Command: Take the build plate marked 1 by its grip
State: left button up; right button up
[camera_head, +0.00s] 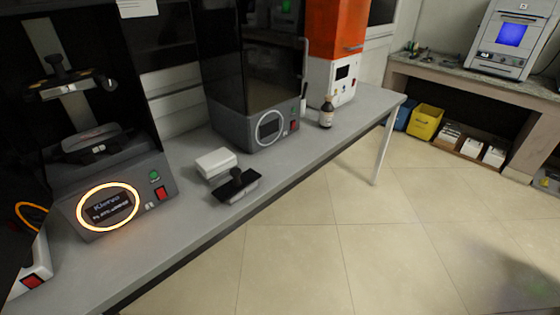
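A dark build plate (236,188) with an upright black knob-like grip lies on the grey bench, near its front edge. A second plate-like part (66,82) with a black knob sits raised inside the open printer at left. I cannot read a number 1 on either one. Neither of my grippers can be made out in the head view, so nothing is seen holding the plates.
A white box (215,163) lies close behind the plate on the bench (180,235). The left printer (110,205) has a lit ring; a dark printer (262,100) stands behind. A brown bottle (327,112) stands farther right. Tiled floor (330,235) in front is clear.

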aim_at(64, 84)
jog(key=u, duration=1.4)
jog(key=i+l, duration=0.15)
jog(key=l, duration=0.2)
jog(key=i+l, duration=0.15)
jog(key=l, duration=0.25)
jog(key=i+l, duration=0.15)
jog(key=l, duration=0.2)
jog(key=i+l, duration=0.1)
jog(key=l, duration=0.25)
jog(key=i+l, duration=0.15)
jog(key=l, duration=0.25)
jog(key=i+l, duration=0.15)
jog(key=l, duration=0.2)
